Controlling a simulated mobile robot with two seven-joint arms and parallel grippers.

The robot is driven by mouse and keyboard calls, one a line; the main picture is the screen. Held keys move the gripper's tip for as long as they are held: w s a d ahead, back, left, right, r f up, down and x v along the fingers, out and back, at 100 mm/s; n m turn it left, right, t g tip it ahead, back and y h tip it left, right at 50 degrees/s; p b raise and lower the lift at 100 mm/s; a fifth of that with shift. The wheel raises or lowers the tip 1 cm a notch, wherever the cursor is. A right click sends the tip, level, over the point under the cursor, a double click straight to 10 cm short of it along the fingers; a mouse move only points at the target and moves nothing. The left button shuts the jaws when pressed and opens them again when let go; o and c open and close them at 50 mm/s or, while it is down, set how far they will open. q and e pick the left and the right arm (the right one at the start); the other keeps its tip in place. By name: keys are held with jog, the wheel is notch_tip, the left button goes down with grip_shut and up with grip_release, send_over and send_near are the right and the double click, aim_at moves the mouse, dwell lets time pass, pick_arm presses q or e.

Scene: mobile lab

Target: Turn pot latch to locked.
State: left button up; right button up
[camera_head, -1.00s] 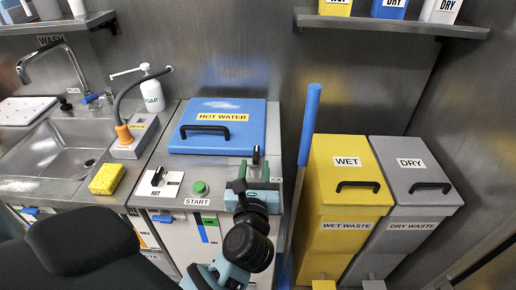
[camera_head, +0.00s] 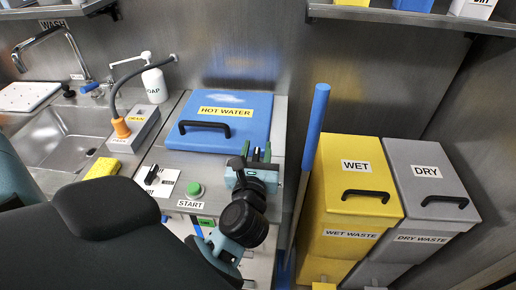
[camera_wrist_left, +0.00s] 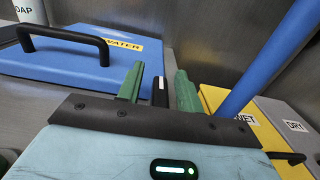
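The hot water pot has a blue lid (camera_head: 222,120) with a black handle, and it is closed on the steel counter. The pot latch appears to be the small dark upright lever (camera_wrist_left: 159,92) with a pale tip, at the lid's front right corner. My left gripper (camera_wrist_left: 160,90) is open, with one green finger on each side of this lever and small gaps showing between. In the head view the left gripper (camera_head: 256,152) is at that corner, its fingers mostly hiding the latch. My right gripper is in neither view.
A green START button (camera_head: 195,189) and a HOT switch plate (camera_head: 157,181) are left of the gripper. A blue post (camera_head: 314,125) stands close on the right, beside the yellow wet waste bin (camera_head: 352,205) and grey dry waste bin (camera_head: 430,205). A sink (camera_head: 65,150) is at left.

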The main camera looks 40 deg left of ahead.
pick_arm(q)
grip_shut()
